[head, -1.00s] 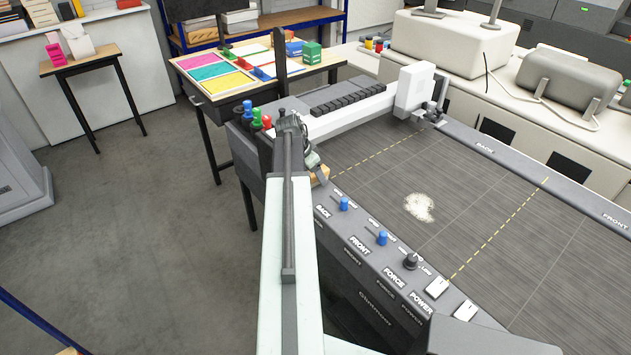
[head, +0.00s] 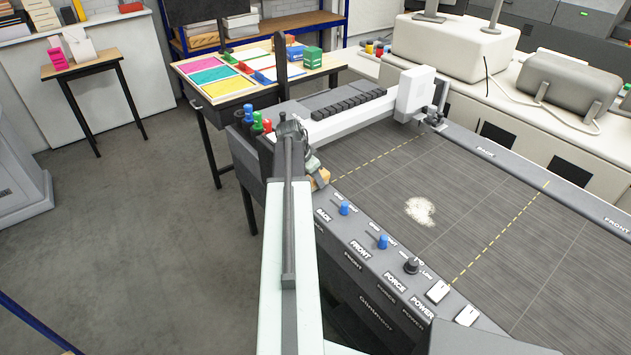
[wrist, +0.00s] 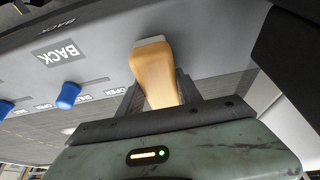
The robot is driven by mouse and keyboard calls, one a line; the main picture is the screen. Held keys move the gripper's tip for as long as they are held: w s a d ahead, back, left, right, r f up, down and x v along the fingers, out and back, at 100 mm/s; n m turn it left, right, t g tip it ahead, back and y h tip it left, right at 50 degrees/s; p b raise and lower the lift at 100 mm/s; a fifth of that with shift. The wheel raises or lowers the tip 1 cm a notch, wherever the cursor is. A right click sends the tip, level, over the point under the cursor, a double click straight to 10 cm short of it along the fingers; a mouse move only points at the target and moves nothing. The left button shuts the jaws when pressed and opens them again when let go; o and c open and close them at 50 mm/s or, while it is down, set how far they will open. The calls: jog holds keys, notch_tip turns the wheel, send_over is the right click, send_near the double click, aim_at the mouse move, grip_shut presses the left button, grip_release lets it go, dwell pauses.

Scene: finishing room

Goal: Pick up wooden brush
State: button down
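The wooden brush (wrist: 154,70) shows in the wrist view as a tan wooden piece with a pale end, in front of my gripper at the grey machine panel. My gripper (wrist: 160,92) has one dark finger on each side of the wood. Whether the fingers press on it or leave small gaps cannot be told. In the head view the brush (head: 321,178) is a small tan block at the panel's far left corner, partly hidden by my gripper (head: 314,166). Its bristles cannot be made out.
The panel carries blue knobs (head: 344,208), a black dial (head: 411,265) and white buttons (head: 438,291). The dark table bed (head: 480,200) right of it holds a pale powdery patch (head: 420,210). Red, green and blue bottles (head: 257,122) stand close left of my gripper.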

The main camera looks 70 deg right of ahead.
notch_tip(320, 180, up, 11)
jog(key=p, duration=1)
jog(key=shift+f+p, duration=0.15)
jog(key=shift+p, duration=0.2)
jog(key=shift+f, duration=0.1)
